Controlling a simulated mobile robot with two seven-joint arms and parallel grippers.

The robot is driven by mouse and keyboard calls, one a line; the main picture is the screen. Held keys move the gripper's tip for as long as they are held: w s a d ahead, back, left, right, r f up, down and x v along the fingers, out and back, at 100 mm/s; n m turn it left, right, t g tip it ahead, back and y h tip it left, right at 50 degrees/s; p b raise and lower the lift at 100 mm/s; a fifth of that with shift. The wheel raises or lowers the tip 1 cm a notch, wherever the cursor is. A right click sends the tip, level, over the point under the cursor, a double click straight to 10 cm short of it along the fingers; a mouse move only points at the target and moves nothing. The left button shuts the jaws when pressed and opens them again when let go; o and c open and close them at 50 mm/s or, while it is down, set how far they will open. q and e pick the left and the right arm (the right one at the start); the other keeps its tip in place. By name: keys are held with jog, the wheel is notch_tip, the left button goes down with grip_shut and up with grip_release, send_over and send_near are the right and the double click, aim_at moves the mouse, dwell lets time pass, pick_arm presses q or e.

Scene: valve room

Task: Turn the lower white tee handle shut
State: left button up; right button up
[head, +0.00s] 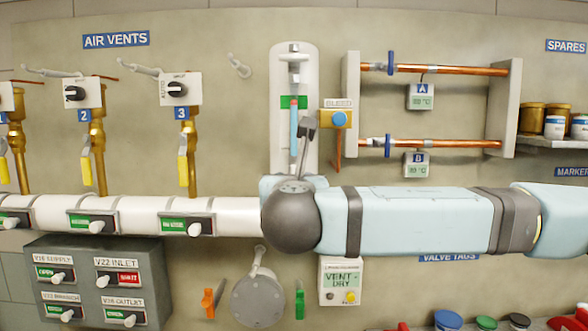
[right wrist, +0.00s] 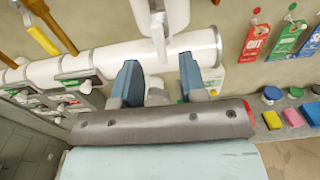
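A white upright gauge column (head: 310,70) with a green label and a blue tube stands on the wall. A white tee handle (head: 294,72) shows near its top. My right arm covers the column's foot in the head view, so the lower tee handle is hidden there. In the right wrist view a white fitting (right wrist: 157,25) hangs in front of the white pipe (right wrist: 104,62). My right gripper (right wrist: 158,64) has its two blue fingers apart, below the fitting. A pale part shows between the fingers; I cannot tell whether it is the lower handle. My left gripper is out of view.
Three brass air vents with yellow levers (head: 183,170) stand at the left. A grey switch box (head: 95,280) is below the pipe. A blue bleed knob (head: 339,119) and copper pipes (head: 450,69) are right of the column. Coloured tags (right wrist: 257,38) hang beyond the pipe's end.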

jog(key=w+p, duration=0.1)
jog(key=w, duration=0.5)
jog(key=shift+c, duration=0.5)
grip_shut()
